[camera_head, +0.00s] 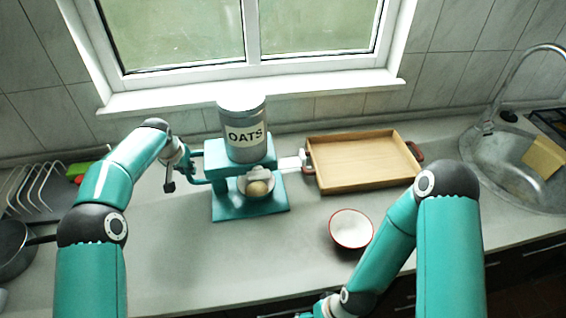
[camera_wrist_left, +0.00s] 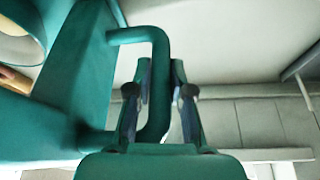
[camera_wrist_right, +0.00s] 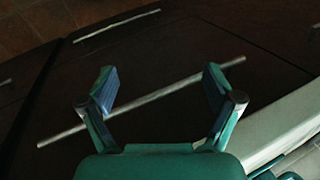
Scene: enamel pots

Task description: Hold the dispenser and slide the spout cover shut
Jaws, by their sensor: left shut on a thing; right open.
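The dispenser is a teal stand (camera_head: 226,160) on a teal base, with a grey canister (camera_head: 243,140) labelled OATS upright on top. A pale flat piece, apparently the spout cover (camera_head: 292,162), sticks out to the right of the stand. A small pale bowl (camera_head: 243,187) with tan contents is below the canister. My left gripper (camera_head: 189,170) is shut on the teal side handle; in the left wrist view its fingers (camera_wrist_left: 160,95) are on either side of the handle bar (camera_wrist_left: 160,60). My right gripper (camera_wrist_right: 160,85) is open and empty, low before the dark cabinet fronts.
A wooden tray (camera_head: 318,180) stands right of the dispenser, close to the pale piece. A red-rimmed white bowl (camera_head: 351,229) stands in front of the tray. The sink (camera_head: 500,160) is at right, a dish rack (camera_head: 38,190) and a pan (camera_head: 12,250) at left. The front middle counter is clear.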

